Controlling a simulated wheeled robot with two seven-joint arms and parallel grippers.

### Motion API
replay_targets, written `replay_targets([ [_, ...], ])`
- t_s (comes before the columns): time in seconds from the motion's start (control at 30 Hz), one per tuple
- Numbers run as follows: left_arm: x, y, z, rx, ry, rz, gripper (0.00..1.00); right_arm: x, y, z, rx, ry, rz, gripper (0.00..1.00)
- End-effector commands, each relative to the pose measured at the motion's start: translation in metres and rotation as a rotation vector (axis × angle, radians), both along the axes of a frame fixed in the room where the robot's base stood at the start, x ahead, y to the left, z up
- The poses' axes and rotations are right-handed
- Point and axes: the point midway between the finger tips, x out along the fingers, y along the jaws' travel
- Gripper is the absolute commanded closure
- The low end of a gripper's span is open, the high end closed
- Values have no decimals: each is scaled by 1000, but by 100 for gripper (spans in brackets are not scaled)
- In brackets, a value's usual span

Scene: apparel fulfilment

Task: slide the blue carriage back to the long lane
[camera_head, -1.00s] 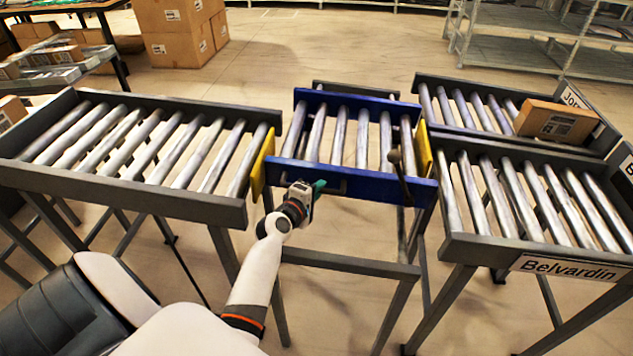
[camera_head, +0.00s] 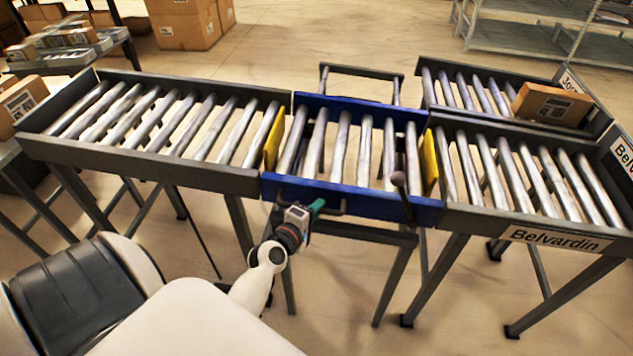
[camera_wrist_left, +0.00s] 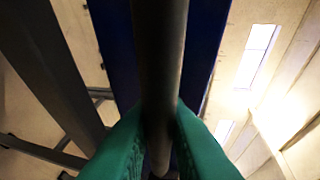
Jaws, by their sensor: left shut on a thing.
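The blue carriage (camera_head: 352,200) is a short roller section between the left roller lane (camera_head: 140,160) and the near right roller lane (camera_head: 470,218). Its front blue rail is about in line with the front rails of both lanes. Yellow plates stand at its left end (camera_head: 274,138) and right end (camera_head: 430,162). My left gripper (camera_head: 315,208) is at the carriage's front, its green fingers shut on the dark handle bar. The left wrist view shows this handle bar (camera_wrist_left: 160,60) between the green fingertips. My right gripper is not in view.
A far right lane (camera_head: 465,92) lies behind the near one, with a cardboard box (camera_head: 551,104) at its right end. A dark knobbed lever (camera_head: 399,180) stands at the carriage's front right. Bare frame rails (camera_head: 362,71) show behind the carriage. Its rollers are empty.

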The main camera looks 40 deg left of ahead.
Motion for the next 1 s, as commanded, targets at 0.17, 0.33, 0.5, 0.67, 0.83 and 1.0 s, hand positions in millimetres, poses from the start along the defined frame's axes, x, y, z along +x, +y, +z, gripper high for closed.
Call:
replay_targets([
  [0.17,-2,-2,-4,-6,8,-3,100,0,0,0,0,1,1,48],
  [0.33,-2,-2,-4,-5,9,-2,64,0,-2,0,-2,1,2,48],
  [0.5,-1,-1,-3,-4,7,-1,64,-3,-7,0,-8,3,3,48],
  [0.67,-5,-1,-2,-3,7,-2,64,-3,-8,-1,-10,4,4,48],
  [0.83,-28,-4,2,-2,8,-1,64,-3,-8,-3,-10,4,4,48],
  [1.0,-65,-8,9,-3,9,-2,64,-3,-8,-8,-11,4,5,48],
])
